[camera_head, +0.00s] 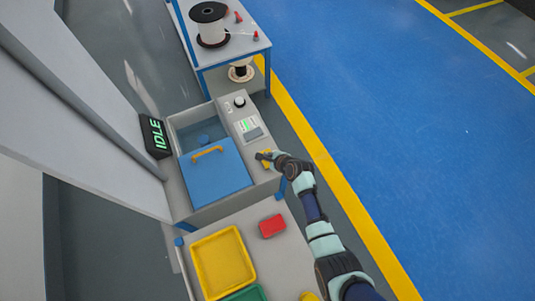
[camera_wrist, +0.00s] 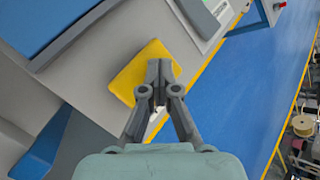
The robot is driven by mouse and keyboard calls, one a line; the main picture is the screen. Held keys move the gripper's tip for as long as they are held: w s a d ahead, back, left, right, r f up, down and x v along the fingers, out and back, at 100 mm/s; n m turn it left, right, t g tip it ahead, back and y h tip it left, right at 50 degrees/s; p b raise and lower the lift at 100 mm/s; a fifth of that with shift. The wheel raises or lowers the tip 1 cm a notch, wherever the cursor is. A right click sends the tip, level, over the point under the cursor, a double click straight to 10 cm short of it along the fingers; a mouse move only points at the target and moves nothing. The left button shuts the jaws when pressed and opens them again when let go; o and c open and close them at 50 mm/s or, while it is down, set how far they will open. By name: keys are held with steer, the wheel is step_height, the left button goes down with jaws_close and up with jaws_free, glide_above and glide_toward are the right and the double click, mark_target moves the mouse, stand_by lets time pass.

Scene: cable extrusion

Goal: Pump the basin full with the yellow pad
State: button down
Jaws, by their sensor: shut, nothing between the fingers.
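The yellow pad (camera_wrist: 138,66) sits on the grey panel of the machine. In the head view my gripper (camera_head: 262,156) covers most of it. My gripper (camera_wrist: 159,62) is shut and empty, with its fingertips over the pad in the wrist view. I cannot tell whether the tips touch the pad. The basin (camera_head: 187,126) is a grey-walled box left of the panel. A blue lid (camera_head: 217,176) with a yellow handle (camera_head: 207,152) covers its near part. The far part is uncovered and shows a round blue-grey part inside. The liquid level is not clear.
A display (camera_head: 155,135) beside the basin reads IDLE in green. A near table holds a yellow tray (camera_head: 247,246), a green tray and a red box (camera_head: 272,226). Cable spools (camera_head: 210,30) stand on the far table.

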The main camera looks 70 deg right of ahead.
steer(key=shift+r+p, duration=1.75)
steer(key=shift+p, duration=0.2)
step_height(320, 180, up, 5)
steer(key=p, duration=0.5)
